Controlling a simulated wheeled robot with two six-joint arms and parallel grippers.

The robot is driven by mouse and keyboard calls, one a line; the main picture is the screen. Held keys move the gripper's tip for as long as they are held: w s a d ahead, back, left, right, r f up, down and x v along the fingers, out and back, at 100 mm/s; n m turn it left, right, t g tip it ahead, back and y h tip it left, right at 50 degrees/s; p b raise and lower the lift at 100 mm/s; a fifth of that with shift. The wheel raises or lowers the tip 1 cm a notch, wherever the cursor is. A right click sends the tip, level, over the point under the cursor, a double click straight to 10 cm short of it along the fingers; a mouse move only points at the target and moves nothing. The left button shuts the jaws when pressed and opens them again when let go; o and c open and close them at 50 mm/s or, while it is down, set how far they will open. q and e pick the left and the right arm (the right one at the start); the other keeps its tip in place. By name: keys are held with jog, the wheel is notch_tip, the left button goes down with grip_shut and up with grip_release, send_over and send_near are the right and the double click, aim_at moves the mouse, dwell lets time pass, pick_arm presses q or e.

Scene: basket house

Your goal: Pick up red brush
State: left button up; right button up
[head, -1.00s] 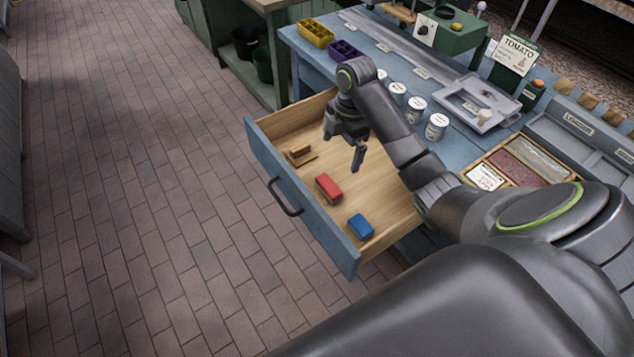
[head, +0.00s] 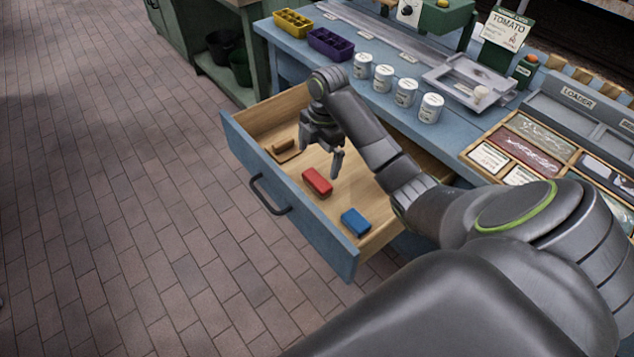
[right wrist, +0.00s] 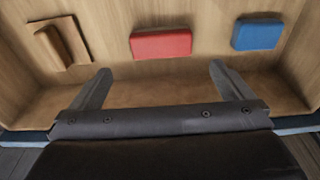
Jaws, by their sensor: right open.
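The red brush (head: 317,180) is a small red block lying in the open wooden drawer (head: 362,193), between a wooden piece and a blue block. In the right wrist view the red brush (right wrist: 161,44) lies ahead of the fingertips, between their lines and apart from them. My right gripper (head: 318,165) is over the drawer, just behind the red brush. In the right wrist view the right gripper (right wrist: 160,80) has its two fingers wide apart with nothing between them. The left gripper is not in view.
In the drawer, a wooden brush-like piece (head: 284,149) lies left of the red brush and a blue block (head: 355,222) lies right. The drawer's blue front (head: 290,205) has a dark handle (head: 268,196). White cans (head: 406,92) line the blue bench. The brick floor is clear.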

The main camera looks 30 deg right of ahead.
aim_at(317, 179)
jog(key=shift+a+f+b, duration=0.1)
jog(key=shift+f+b, duration=0.25)
jog(key=shift+f, duration=0.6)
jog(key=shift+s+f, duration=0.1)
jog(key=shift+f, duration=0.3)
jog(key=shift+a+f, duration=0.2)
jog(key=shift+f, duration=2.9)
